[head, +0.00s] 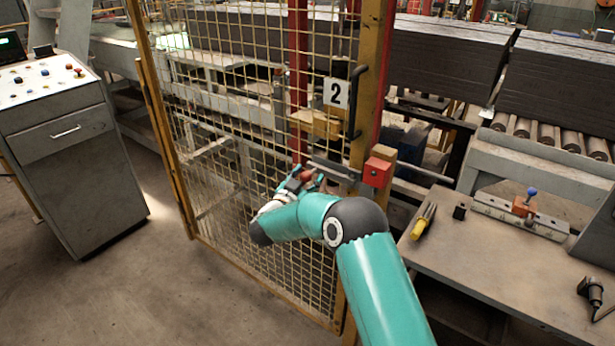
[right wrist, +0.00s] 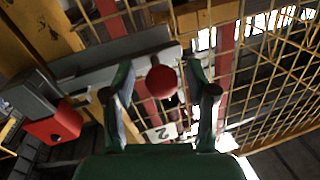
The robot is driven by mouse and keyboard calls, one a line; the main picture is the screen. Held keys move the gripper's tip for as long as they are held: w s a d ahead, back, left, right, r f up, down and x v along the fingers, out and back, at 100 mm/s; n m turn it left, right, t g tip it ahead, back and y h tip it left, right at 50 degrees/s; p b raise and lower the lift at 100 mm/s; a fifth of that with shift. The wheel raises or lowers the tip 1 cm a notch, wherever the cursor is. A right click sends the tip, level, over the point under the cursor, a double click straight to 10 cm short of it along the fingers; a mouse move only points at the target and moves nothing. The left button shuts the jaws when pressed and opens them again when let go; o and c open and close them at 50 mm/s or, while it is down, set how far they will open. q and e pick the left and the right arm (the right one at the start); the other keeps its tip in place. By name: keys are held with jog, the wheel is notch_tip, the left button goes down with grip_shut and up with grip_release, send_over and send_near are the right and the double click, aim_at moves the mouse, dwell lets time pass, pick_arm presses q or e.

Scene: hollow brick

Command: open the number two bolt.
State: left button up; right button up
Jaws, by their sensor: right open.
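The yellow mesh gate (head: 245,150) carries a white number two sign (head: 337,92), which shows upside down in the right wrist view (right wrist: 160,132). Below the sign is a grey bolt (head: 332,169), with a red block (head: 378,172) at its right end in the head view. In the right wrist view the bolt's round red knob (right wrist: 161,82) sits between the open fingers of my right gripper (right wrist: 158,74). The fingers stand to either side of it with gaps visible. In the head view my right gripper (head: 306,180) partly hides the bolt's left part. My left gripper is not in view.
A black handle (head: 356,101) is on the gate post beside the sign. A workbench (head: 480,250) with a yellow-handled tool (head: 423,221) and other small items stands at the right. A control console (head: 70,140) stands at the left. The floor before the gate is clear.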

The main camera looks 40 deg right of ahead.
jog(key=v, duration=1.1)
jog(key=shift+a, duration=0.35)
jog(key=shift+s+d, duration=0.1)
